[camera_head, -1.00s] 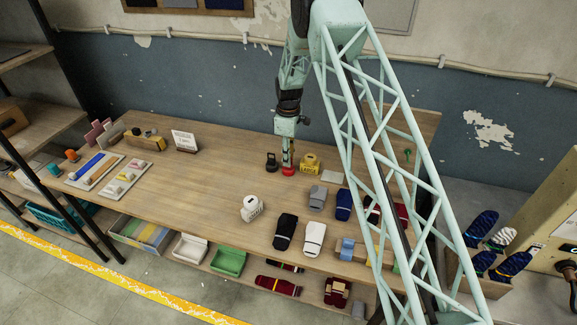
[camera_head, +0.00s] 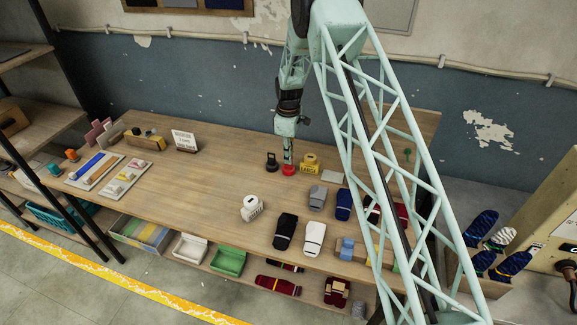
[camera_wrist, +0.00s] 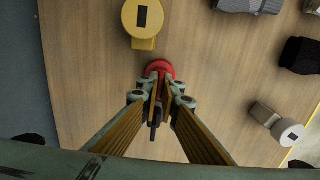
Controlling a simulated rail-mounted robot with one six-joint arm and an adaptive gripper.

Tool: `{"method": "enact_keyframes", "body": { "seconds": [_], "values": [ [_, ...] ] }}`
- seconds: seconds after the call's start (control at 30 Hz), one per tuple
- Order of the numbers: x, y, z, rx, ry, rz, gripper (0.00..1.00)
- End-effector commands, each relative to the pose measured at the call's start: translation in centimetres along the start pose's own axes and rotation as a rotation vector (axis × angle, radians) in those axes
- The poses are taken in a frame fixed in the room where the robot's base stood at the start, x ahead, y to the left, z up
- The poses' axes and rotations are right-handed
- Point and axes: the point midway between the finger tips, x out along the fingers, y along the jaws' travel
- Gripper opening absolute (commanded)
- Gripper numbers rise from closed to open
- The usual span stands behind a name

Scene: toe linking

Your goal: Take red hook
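The red hook (camera_head: 289,170) is a small round red piece at the back of the wooden table, between a black piece (camera_head: 271,162) and a yellow piece (camera_head: 310,163). My gripper (camera_head: 288,160) points down right over it. In the wrist view the red hook (camera_wrist: 160,68) shows at and just past my fingertips (camera_wrist: 161,84), which are close together and look shut on its upper part. The fingers hide that part, and I cannot tell whether its base is clear of the table. The yellow piece (camera_wrist: 143,22) is apart from the fingers.
A white labelled piece (camera_head: 252,207) stands nearer the front. A small sign (camera_head: 185,140) and tool trays (camera_head: 95,168) are at the left. The table's middle left is clear.

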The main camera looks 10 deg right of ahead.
Motion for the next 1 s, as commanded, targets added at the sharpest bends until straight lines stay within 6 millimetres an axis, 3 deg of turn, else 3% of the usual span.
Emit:
{"method": "enact_keyframes", "body": {
  "seconds": [0.37,1.0],
  "values": [
    [-0.3,0.0,0.0,0.000,0.000,0.000,0.00],
    [-3.6,-0.5,0.5,0.000,0.000,0.000,0.00]
  ]
}}
